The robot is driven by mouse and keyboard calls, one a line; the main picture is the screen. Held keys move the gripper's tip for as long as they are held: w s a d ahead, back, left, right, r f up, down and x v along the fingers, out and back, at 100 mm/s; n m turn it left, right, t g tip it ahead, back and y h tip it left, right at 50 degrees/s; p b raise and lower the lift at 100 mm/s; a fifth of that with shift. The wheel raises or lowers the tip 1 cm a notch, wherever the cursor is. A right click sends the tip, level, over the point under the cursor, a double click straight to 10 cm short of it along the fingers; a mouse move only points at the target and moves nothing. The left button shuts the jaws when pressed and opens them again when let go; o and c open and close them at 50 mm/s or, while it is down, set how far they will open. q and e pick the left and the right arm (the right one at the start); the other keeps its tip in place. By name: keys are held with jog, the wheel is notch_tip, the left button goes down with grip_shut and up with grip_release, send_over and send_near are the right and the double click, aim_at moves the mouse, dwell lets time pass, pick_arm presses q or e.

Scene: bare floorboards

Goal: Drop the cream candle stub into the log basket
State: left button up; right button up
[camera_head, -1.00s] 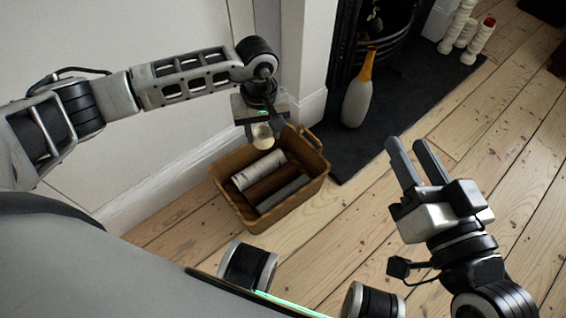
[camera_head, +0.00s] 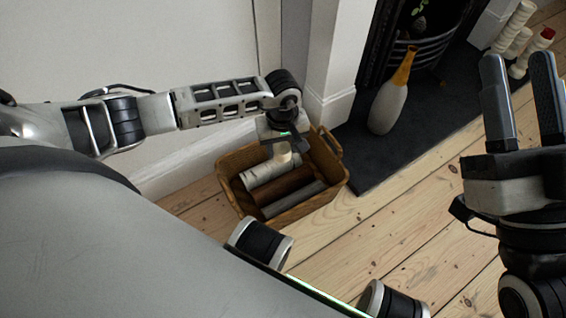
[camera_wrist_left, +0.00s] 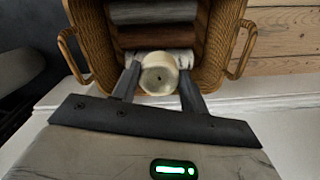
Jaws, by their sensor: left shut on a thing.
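The cream candle stub (camera_head: 283,152) is held upright between the fingers of my left gripper (camera_head: 284,150), which is shut on it. In the left wrist view the stub (camera_wrist_left: 159,73) shows its round top between both fingers. The log basket (camera_head: 234,196) is a brown wicker box with side handles on the floor. The stub is over the basket's back part, close to the pale log; whether it touches is unclear. In the left wrist view the basket (camera_wrist_left: 90,40) surrounds the logs beyond the stub. My right gripper (camera_head: 523,100) is open and empty at the right.
A pale log (camera_head: 262,170), a brown log (camera_head: 280,187) and a grey log (camera_head: 300,198) lie in the basket. A white vase with a yellow neck (camera_head: 390,105) stands on the dark hearth (camera_head: 375,150). Spooled white candlesticks (camera_head: 517,40) stand behind. A white wall edges the basket's back.

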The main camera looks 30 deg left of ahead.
pick_arm(q)
jog(key=shift+f, duration=0.5)
pick_arm(e)
jog(key=shift+s+r+n+y, duration=0.3)
jog(key=shift+r+n+y, duration=0.45)
jog(key=shift+n, duration=0.25)
jog(key=shift+f, duration=0.1)
pick_arm(q)
jog(key=o, duration=1.1)
jog(key=shift+c, duration=0.2)
jog(key=shift+r, duration=0.1)
notch_tip(320, 180, up, 6)
jog(key=p, duration=0.3)
jog(key=shift+w+a+r, duration=0.1)
jog(key=shift+r, duration=0.1)
notch_tip(320, 180, up, 9)
jog(key=p, duration=0.3)
jog(key=shift+r, duration=0.2)
pick_arm(e)
notch_tip(320, 180, down, 10)
jog(key=s+m+g+h, duration=0.1)
jog(key=m+g+h, duration=0.4)
jog(key=m, duration=0.4)
jog(key=shift+a+f+h, duration=0.15)
jog(key=shift+a+h, duration=0.25)
jog(key=shift+h, duration=0.15)
jog(key=shift+s, duration=0.1)
